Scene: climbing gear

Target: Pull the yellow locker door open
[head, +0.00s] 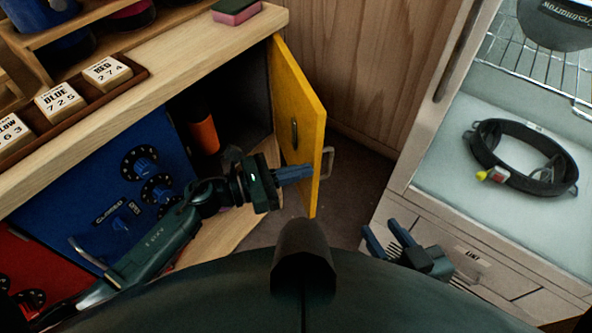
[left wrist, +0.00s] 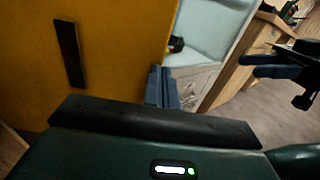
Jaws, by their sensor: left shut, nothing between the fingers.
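The yellow locker door (head: 298,100) stands swung wide open, hinged at the right side of the dark locker compartment. A dark strip is on its inner face, and a pale handle (head: 328,160) sticks out from its outer side. My left gripper (head: 311,172) is shut and empty, on the inner side of the door near its free edge; whether it touches the door is unclear. In the left wrist view the yellow door (left wrist: 120,60) fills the left, beside the left fingers (left wrist: 161,88). My right gripper (head: 386,238) is open and empty, low beside the white drawers.
The open compartment holds an orange cylinder (head: 204,134). A blue door with dials (head: 110,190) and a red one (head: 25,275) are to the left. A white cabinet (head: 425,150) with a headlamp (head: 520,158) stands right, leaving a floor gap between.

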